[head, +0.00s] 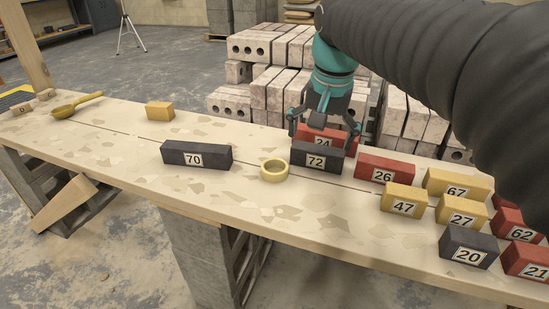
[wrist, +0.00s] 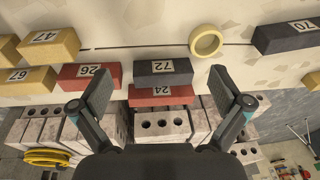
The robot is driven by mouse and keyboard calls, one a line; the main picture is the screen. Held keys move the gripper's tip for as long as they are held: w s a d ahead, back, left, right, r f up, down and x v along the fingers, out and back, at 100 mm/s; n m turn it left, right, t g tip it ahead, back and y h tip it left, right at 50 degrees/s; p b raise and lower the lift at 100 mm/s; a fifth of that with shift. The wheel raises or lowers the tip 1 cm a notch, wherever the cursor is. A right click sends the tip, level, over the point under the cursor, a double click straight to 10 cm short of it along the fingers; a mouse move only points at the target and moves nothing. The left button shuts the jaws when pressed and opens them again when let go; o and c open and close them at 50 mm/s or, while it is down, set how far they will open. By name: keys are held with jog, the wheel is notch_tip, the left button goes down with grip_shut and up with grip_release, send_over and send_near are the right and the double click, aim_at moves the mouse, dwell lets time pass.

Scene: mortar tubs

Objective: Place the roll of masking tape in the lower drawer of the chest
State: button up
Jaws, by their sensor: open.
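The roll of masking tape (head: 274,170) is a pale yellow ring lying flat on the workbench, between the dark block 70 and the dark block 72. It also shows at the top of the wrist view (wrist: 206,41). My gripper (head: 325,125) is open and empty, above the red block 24 and the dark block 72 at the bench's far side. In the wrist view my gripper's two fingers (wrist: 172,88) are spread wide, with the tape beyond the right fingertip. I see no chest or drawer in either view.
Dark block 70 (head: 196,154), dark block 72 (head: 318,156) and red block 24 (head: 324,138) stand near the tape. More numbered blocks crowd the right end. A yellow scoop (head: 77,104) lies far left. Brick stacks (head: 270,88) stand behind the bench. The bench front (head: 235,205) is clear.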

jog(key=m+g, duration=0.2)
send_over(274, 162)
jog(key=s, duration=0.4)
jog(key=f+b, duration=0.1)
jog(key=f, duration=0.4)
jog(key=f+b, duration=0.1)
jog(key=f, duration=0.4)
jog(key=w+f+b, duration=0.1)
jog(key=f, duration=0.3)
jog(key=shift+f, duration=0.4)
jog(key=c, duration=1.4)
jog(key=shift+o, duration=0.2)
jog(key=shift+r, duration=0.1)
